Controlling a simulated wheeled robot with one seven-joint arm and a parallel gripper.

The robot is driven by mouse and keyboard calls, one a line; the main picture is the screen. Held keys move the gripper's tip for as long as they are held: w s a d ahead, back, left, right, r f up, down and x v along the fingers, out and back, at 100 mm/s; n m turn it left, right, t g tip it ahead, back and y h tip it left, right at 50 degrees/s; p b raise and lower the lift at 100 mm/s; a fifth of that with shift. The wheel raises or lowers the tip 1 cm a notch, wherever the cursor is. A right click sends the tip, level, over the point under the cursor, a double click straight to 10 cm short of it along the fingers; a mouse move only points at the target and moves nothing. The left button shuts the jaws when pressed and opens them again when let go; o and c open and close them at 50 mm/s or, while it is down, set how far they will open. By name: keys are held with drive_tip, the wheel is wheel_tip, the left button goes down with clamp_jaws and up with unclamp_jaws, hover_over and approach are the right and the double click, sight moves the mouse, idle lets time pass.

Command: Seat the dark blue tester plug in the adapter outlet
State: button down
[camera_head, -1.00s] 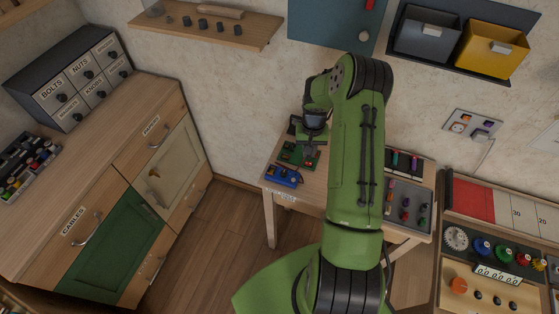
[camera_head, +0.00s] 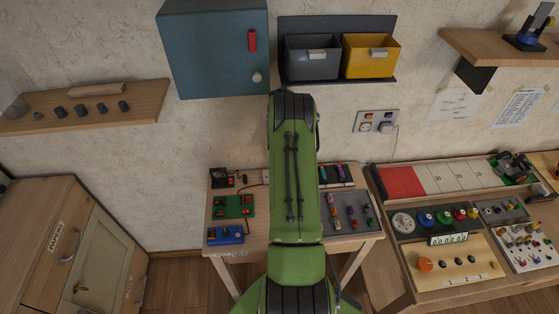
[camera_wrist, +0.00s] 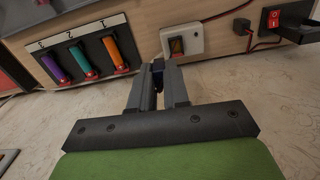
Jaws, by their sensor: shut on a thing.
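My gripper (camera_wrist: 158,92) shows in the wrist view with its two dark fingers close together on a small dark blue piece (camera_wrist: 158,73), taken as the tester plug. Most of the plug is hidden by the fingers. A white box (camera_wrist: 196,40) with a dark window lies just beyond the fingertips, apart from them as far as I can tell. In the head view, my green arm hides the gripper and plug. A wall outlet panel (camera_head: 364,116) with coloured sockets and a white plugged-in piece (camera_head: 386,128) with a cable is right of my arm. I cannot tell which is the adapter outlet.
A black box with a red switch (camera_wrist: 273,18) and three coloured tubes (camera_wrist: 89,58) flank the white box. A blue cabinet (camera_head: 212,50) and bins hang above.

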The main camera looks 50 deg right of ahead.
drive_tip(key=shift+n, duration=0.3)
drive_tip(key=w+f+b, duration=0.1)
drive_tip(key=w+a+f+b, duration=0.1)
drive_tip(key=w+f+b, duration=0.1)
drive_tip(key=f, duration=0.1)
drive_tip(key=shift+w+a+f, duration=0.1)
drive_tip(key=shift+w+a, duration=0.05)
drive_tip(key=shift+a, duration=0.25)
drive_tip(key=shift+s+d+f, duration=0.2)
drive_tip(key=shift+s, duration=0.05)
drive_tip(key=shift+s+d, duration=0.1)
drive_tip(key=shift+s, duration=0.05)
drive_tip(key=shift+s, duration=0.2)
drive_tip(key=shift+w+f+b, duration=0.1)
drive_tip(key=shift+f+b, duration=0.05)
drive_tip(key=shift+b, duration=0.3)
idle(0.5)
drive_tip(key=shift+f+b, duration=0.3)
drive_tip(key=shift+f, duration=0.05)
drive_tip(key=shift+f+b, duration=0.3)
drive_tip(key=shift+f, duration=0.1)
